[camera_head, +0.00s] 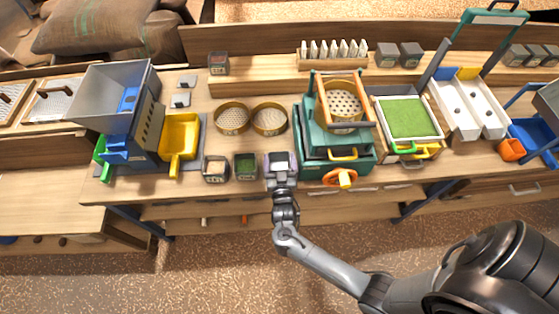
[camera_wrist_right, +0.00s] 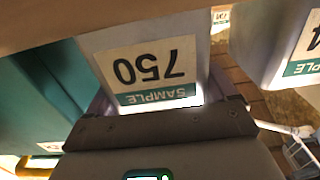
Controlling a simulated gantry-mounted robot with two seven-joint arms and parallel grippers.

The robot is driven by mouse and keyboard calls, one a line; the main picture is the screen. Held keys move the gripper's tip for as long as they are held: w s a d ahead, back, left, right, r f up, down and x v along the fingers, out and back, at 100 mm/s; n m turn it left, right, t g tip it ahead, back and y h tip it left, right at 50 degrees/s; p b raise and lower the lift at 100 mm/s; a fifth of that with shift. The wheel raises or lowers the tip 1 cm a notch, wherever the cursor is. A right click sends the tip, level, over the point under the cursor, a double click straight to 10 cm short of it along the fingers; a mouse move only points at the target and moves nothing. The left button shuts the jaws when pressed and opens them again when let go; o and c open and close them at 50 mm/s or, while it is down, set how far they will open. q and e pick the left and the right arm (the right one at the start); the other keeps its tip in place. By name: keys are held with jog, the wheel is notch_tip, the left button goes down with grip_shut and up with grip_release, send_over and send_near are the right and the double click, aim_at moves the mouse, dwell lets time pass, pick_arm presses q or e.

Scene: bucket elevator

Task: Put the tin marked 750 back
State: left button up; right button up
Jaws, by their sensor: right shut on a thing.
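The tin marked 750 (camera_wrist_right: 190,40) is a grey sample tin. Its label reads upside down in the right wrist view and sits right against my gripper. In the head view the tin (camera_head: 279,157) is at the table's front edge, just left of the teal machine. My right gripper (camera_head: 281,168) is shut on it, and it also shows in the right wrist view (camera_wrist_right: 155,118). Whether the tin touches the table cannot be told. My left gripper is not in view.
A green-filled tin (camera_head: 245,166) and another tin (camera_head: 215,169) stand to the left. Two round sieves (camera_head: 233,118) lie behind. The teal machine (camera_head: 310,150) with an orange-handled crank (camera_head: 340,178) is close on the right. A lone tin (camera_head: 218,64) stands on the back shelf.

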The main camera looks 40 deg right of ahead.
jog(key=shift+f, duration=0.1)
jog(key=shift+f, duration=0.1)
jog(key=o, duration=1)
jog(key=shift+r, duration=0.3)
jog(key=shift+s+a+f, duration=0.1)
jog(key=shift+s+a, duration=0.1)
jog(key=shift+s, duration=0.05)
jog(key=v, duration=0.7)
